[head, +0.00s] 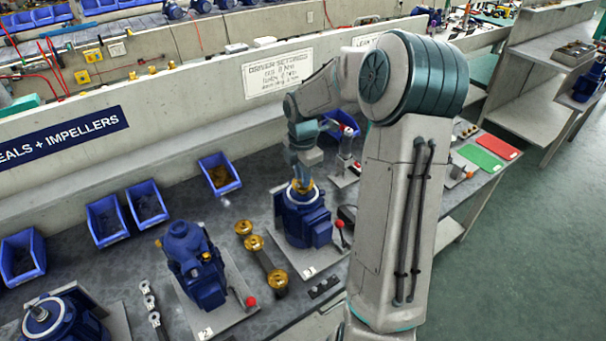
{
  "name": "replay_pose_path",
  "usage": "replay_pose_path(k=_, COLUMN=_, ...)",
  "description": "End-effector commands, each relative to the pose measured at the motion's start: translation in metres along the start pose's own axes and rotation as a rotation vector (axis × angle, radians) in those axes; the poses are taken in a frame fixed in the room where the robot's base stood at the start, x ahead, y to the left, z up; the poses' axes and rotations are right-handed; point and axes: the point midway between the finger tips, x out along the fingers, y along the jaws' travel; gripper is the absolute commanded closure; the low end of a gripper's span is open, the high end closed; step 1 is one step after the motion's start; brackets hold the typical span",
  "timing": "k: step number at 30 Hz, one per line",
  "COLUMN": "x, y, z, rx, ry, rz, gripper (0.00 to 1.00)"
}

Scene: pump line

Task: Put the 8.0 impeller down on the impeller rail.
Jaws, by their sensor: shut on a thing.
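My gripper (303,181) reaches down over the blue pump (306,222) right of centre. It is shut on a small brass impeller (304,188) at the top of that pump. I cannot tell whether the impeller still touches the pump, and its size marking is too small to read. The impeller rail (264,261) is a dark strip on the bench, left of this pump. Brass impellers sit on it: one at the far end (243,227), one just nearer (254,243), and one at the near end (277,281). Bare rail shows between the nearer two.
A second blue pump (196,262) stands left of the rail, with a red-knobbed lever between. Another pump (55,318) is at the lower left. Blue bins (107,220) line the back of the bench. A small black block (324,287) lies near the front edge.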

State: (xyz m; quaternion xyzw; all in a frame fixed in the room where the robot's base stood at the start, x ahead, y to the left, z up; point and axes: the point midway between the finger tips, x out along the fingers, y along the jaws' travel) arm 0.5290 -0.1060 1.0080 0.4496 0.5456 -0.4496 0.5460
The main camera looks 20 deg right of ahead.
Motion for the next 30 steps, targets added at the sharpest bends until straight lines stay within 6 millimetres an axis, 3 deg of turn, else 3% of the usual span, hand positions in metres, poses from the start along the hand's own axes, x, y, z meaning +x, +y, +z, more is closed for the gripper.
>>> replay_pose_path(k=1, x=0.0, y=0.0, z=0.0, rx=0.0, ry=0.0, rz=0.0, gripper=1.0)
replay_pose_path(k=2, x=0.0, y=0.0, z=0.0, rx=0.0, ry=0.0, rz=0.0, gripper=0.87)
replay_pose_path(k=3, x=0.0, y=0.0, z=0.0, rx=0.0, ry=0.0, rz=0.0, gripper=0.98)
replay_pose_path(k=4, x=0.0, y=0.0, z=0.0, rx=0.0, ry=0.0, rz=0.0, gripper=1.0)
replay_pose_path(k=11, x=-0.003, y=0.0, z=0.0, rx=0.0, ry=0.0, rz=0.0, gripper=1.0)
replay_pose_path(k=30, x=-0.036, y=0.0, z=0.0, rx=0.0, ry=0.0, rz=0.0, gripper=1.0)
